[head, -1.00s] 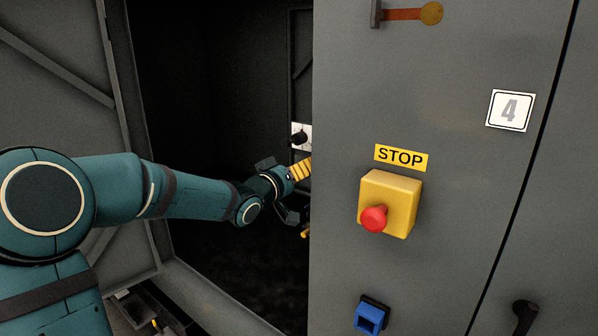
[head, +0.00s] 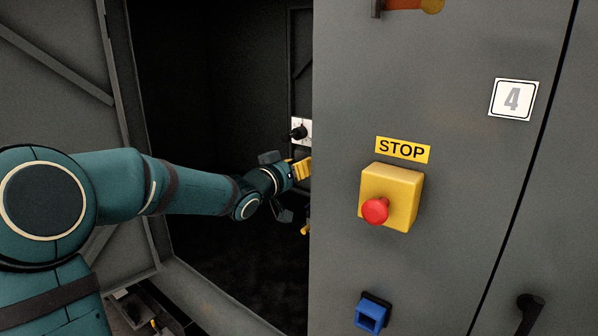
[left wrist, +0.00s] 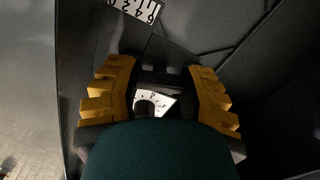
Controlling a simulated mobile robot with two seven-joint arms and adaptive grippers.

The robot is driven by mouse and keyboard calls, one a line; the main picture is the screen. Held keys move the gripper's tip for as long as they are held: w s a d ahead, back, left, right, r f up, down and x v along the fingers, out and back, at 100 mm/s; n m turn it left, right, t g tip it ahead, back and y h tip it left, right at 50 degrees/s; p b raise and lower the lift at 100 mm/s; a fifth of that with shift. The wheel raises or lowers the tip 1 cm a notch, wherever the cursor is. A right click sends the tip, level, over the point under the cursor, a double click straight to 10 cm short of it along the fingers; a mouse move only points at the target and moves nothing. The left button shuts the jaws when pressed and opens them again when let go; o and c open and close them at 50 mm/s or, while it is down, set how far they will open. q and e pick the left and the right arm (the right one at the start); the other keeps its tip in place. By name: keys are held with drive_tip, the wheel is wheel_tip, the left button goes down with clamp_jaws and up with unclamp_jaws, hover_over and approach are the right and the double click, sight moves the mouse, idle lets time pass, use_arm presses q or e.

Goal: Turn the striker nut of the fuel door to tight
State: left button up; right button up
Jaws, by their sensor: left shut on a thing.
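My left gripper (head: 305,169) reaches into the dark open enclosure, and its yellow fingers are partly hidden behind the grey front panel's edge. In the left wrist view the two yellow fingers (left wrist: 160,85) stand on either side of a small dark part, the striker nut (left wrist: 160,76), and are shut on it. The nut is dim and mostly hidden by the fingers and wrist. A white marked plate (left wrist: 155,102) shows between the fingers, partly covered by my wrist. How far the nut is turned cannot be told. My right gripper is not in view.
A white plate with a black knob (head: 299,131) sits just above the left gripper. The grey panel (head: 450,200) carries a yellow box with a red stop button (head: 376,211) and a blue socket (head: 371,314). The open door (head: 50,120) stands at left.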

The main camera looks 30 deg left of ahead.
use_arm(q)
drive_tip(key=m+b, duration=0.4)
drive_tip(key=m, duration=0.2)
drive_tip(key=shift+f+m, duration=0.1)
drive_tip(key=shift+m, duration=0.2)
drive_tip(key=m+b, duration=0.3)
drive_tip(key=m, duration=0.2)
drive_tip(key=m+b, duration=0.3)
drive_tip(key=m, duration=0.2)
drive_tip(key=shift+m, duration=0.4)
drive_tip(key=shift+m+b, duration=0.8)
drive_tip(key=shift+m, duration=1.5)
drive_tip(key=o, duration=1.2)
drive_tip(key=shift+o, duration=0.2)
drive_tip(key=shift+s, duration=0.15)
